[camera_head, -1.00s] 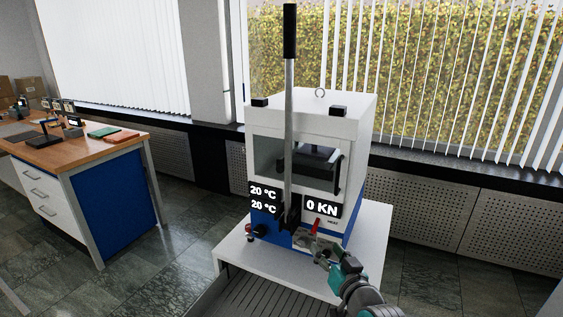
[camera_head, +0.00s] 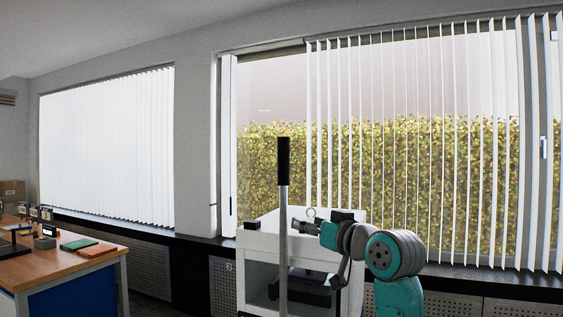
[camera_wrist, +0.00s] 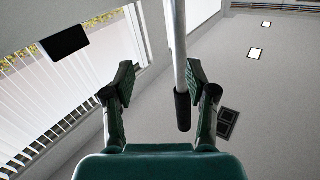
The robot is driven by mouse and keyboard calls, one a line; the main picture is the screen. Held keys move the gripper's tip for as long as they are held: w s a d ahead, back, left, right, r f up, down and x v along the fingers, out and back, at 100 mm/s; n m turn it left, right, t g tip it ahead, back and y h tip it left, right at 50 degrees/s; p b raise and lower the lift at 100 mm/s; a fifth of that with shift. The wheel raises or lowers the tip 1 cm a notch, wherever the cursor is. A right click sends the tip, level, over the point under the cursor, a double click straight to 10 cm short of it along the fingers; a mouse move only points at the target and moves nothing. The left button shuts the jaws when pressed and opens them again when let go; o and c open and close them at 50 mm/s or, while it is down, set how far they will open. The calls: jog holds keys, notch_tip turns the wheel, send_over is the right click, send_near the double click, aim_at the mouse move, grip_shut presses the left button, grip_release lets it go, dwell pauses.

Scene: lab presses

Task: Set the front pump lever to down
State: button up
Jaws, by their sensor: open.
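The front pump lever stands upright in front of the press (camera_head: 258,254), a long grey rod with a black grip (camera_head: 283,160) at its top. In the head view my gripper (camera_head: 299,226) points left, close to the rod below the grip. In the wrist view my gripper (camera_wrist: 160,80) is open. The lever's rod and black grip (camera_wrist: 183,112) show between the two fingers, nearer the right one. I cannot tell whether that finger touches it. The lever's lower end is out of view.
A wooden-topped bench (camera_head: 62,264) with small devices stands at the left. Windows with vertical blinds (camera_head: 105,152) lie behind the press. Black blocks (camera_head: 341,216) sit on the press's top. The space left of the lever looks clear.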

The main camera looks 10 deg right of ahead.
jog(key=n+y, duration=0.1)
jog(key=n, duration=0.1)
send_near(287, 155)
jog(key=x, duration=1.1)
jog(key=shift+w+a, duration=0.1)
jog(key=shift+w, duration=0.2)
grip_shut()
